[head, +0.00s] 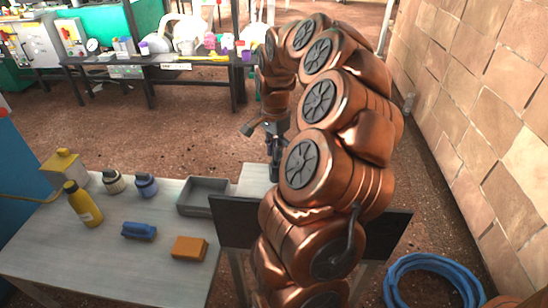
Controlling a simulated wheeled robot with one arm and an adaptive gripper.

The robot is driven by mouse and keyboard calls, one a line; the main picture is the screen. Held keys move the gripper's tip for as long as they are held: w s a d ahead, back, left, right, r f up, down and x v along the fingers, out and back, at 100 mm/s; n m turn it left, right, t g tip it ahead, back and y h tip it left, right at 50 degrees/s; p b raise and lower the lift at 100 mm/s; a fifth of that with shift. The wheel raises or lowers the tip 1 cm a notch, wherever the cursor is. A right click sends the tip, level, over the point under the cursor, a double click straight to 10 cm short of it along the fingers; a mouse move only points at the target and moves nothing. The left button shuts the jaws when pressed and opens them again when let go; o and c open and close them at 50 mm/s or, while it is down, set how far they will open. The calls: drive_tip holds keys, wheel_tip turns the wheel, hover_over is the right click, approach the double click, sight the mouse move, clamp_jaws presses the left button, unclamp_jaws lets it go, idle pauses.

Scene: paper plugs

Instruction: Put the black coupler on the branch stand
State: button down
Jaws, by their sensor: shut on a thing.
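My gripper (271,128) is small and dark at the end of my copper-coloured arm, above the far edge of the work area. It is shut on a dark piece, which I take to be the black coupler (274,146); its outline merges with the dark fingers. A dark upright shape (274,171) stands just below it, over a pale surface. It may be part of the branch stand, but I cannot tell, nor whether the coupler touches it. My arm hides much of this area.
A grey table (160,272) at left holds a grey tray (203,195), an orange block (189,248), a blue brush-like item (139,231), a yellow bottle (83,206) and two dark-topped pots (146,185). A blue hose (430,262) lies on the floor by the brick wall (480,110).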

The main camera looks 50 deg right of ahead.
sight(276, 166)
drive_tip(key=shift+w+d, duration=0.25)
drive_tip(key=shift+w, duration=0.15)
drive_tip(key=shift+w+d+f, duration=0.1)
drive_tip(key=shift+w+f, duration=0.05)
drive_tip(key=shift+f, duration=0.05)
drive_tip(key=shift+f+b, duration=0.6)
drive_tip(key=shift+f, duration=1)
drive_tip(key=shift+f, duration=0.2)
drive_tip(key=c, duration=1.1)
unclamp_jaws()
drive_tip(key=shift+r, duration=0.15)
